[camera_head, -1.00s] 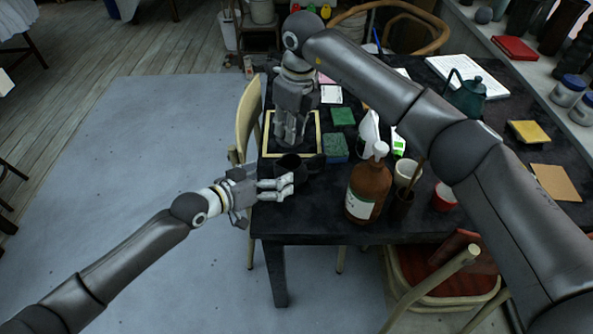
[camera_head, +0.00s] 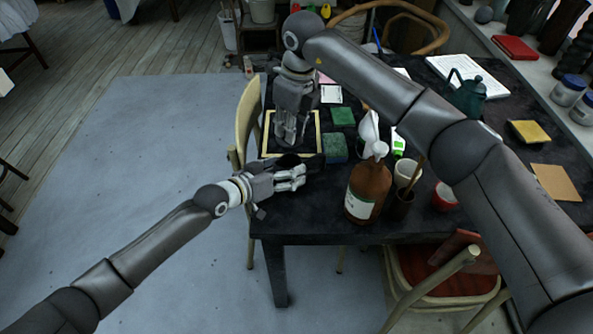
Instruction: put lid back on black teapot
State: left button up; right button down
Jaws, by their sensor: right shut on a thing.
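The black teapot (camera_head: 312,161) is a dark shape at the left edge of the black table, hard to make out against it and partly hidden by my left gripper. My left gripper (camera_head: 291,178) is at its near side, fingers pointing right. Whether they touch it or are closed on it I cannot tell. My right gripper (camera_head: 288,141) points down just behind the teapot, over the light-framed square (camera_head: 319,130). It is shut on a small dark thing, probably the lid, which the fingers and the dark background hide.
A brown bottle (camera_head: 367,192) with a white top stands right of my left gripper. Green sponges (camera_head: 335,147), a white cup (camera_head: 407,174), a red cup (camera_head: 444,197) and a dark green pot (camera_head: 468,93) are on the table. A chair (camera_head: 247,118) stands at its left edge.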

pick_arm(q)
jog(key=c, duration=0.8)
jog(key=shift+o, duration=0.2)
pick_arm(e)
jog(key=shift+f, duration=2.5)
jog(key=shift+f, duration=0.1)
pick_arm(q)
jog(key=shift+f, duration=0.1)
pick_arm(e)
jog(key=shift+f, duration=0.8)
jog(key=shift+f, duration=0.25)
pick_arm(q)
jog(key=shift+a, duration=0.1)
pick_arm(e)
jog(key=shift+s+f, duration=0.15)
jog(key=shift+f, duration=0.4)
jog(key=shift+d, duration=0.1)
pick_arm(q)
jog(key=shift+w+a, duration=0.1)
